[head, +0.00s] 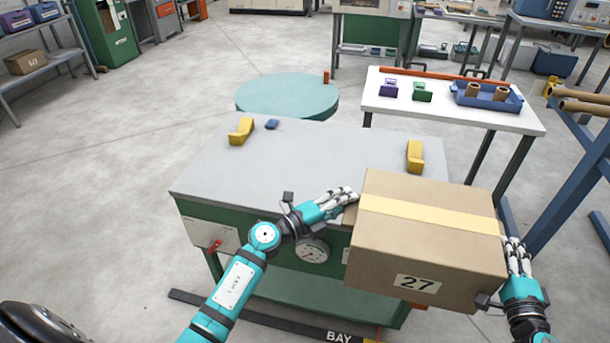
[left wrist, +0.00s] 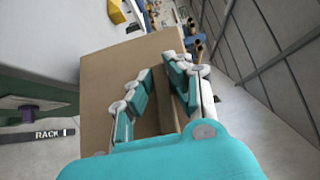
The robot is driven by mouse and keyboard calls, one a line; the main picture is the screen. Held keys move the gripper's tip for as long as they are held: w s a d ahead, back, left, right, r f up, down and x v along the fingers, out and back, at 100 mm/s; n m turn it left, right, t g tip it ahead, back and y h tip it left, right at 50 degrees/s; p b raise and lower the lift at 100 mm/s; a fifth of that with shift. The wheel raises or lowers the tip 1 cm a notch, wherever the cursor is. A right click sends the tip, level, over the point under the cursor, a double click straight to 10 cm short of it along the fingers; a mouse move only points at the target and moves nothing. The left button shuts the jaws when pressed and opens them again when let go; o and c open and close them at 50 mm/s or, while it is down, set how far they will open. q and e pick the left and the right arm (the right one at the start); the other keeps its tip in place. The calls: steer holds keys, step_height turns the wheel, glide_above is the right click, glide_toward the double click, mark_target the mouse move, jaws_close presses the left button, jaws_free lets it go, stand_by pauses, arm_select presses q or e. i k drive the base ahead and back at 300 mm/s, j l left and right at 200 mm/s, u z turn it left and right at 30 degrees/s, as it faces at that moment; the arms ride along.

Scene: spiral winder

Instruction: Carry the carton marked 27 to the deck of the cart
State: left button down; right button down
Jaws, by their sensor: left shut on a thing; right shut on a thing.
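The carton marked 27 (head: 425,245) is a brown box with a pale yellow tape strip and a white label on its front. It is held between my two hands at the right front of the grey-topped bench, tilted in the head view. My left gripper (head: 345,198) presses its left side. In the left wrist view the fingers (left wrist: 160,88) lie against the carton's brown face (left wrist: 105,75). My right gripper (head: 518,258) presses its right side. The carton hides part of the bench. I cannot tell for certain which thing is the cart.
The grey-topped bench (head: 290,160) carries two yellow holders (head: 241,130) and a small blue block. Behind it a white-topped table (head: 440,112) bears a blue tray (head: 487,97). A round teal platform (head: 288,95) lies beyond. A blue frame (head: 575,190) stands right. Floor is clear left.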

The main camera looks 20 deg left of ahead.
mark_target(311, 184)
steer(key=i+j, duration=0.15)
steer(key=j, duration=0.25)
steer(key=i+j, duration=0.1)
steer(key=j, duration=0.25)
steer(key=i+j, duration=0.15)
steer(key=j, duration=0.25)
steer(key=i+j, duration=0.15)
steer(key=j, duration=0.25)
steer(key=u, duration=0.05)
